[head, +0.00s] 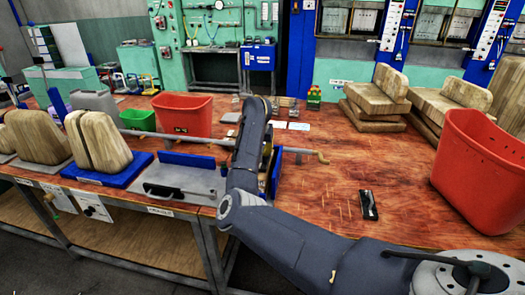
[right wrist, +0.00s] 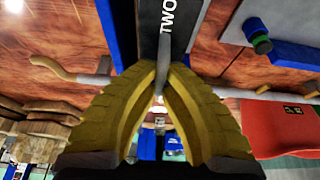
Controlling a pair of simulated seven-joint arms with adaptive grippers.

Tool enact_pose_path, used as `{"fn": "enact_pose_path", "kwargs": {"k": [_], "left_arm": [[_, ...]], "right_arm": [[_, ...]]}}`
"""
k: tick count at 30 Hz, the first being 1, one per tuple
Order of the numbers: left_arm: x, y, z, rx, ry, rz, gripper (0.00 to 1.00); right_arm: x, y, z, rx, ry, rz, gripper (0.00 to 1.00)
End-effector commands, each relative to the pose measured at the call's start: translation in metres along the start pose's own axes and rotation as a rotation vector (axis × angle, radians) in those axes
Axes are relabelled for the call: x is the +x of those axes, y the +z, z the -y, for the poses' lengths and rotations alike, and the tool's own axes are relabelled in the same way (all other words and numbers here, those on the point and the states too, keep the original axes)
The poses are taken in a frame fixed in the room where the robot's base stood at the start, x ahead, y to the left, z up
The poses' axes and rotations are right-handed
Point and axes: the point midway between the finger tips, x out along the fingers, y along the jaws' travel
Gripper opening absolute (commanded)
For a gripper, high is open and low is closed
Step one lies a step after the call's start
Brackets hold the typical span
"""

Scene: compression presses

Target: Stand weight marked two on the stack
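My right gripper (right wrist: 163,78) fills the middle of the right wrist view. Its yellow fingers close on a grey upright bar. Right beyond them is the black weight marked TWO (right wrist: 178,22) in white letters, and the bar appears to be its handle. In the head view the gripper and weight are mostly hidden behind my right arm, beside a blue upright panel (head: 276,176). Whether the weight touches anything below cannot be told. A grey plate with a black handle (head: 175,191) lies left of my arm. My left gripper is not in view.
A wooden block (head: 98,140) stands on a blue board (head: 75,173) at left. A crank rod (head: 300,152) reaches right of my arm. A red bin (head: 480,165) stands at right, another red bin (head: 183,115) behind. A small black object (head: 369,205) lies on the open tabletop.

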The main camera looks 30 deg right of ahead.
Motion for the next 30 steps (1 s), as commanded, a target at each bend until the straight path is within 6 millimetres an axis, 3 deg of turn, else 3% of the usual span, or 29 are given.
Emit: {"fn": "enact_pose_path", "kwargs": {"k": [12,13,19,30], "left_arm": [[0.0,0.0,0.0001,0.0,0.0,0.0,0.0],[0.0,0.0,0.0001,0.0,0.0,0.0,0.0],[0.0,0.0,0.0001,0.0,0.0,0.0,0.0],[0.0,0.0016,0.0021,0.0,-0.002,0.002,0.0]], "right_arm": [[0.0017,-0.0005,0.0004,0.002,-0.002,-0.005,0.0],[0.0017,-0.0006,0.0004,0.002,-0.002,-0.006,0.08],[0.0027,0.0004,0.0002,0.001,-0.001,-0.003,0.31],[-0.0019,0.0023,0.001,-0.001,-0.001,0.001,0.31]]}}
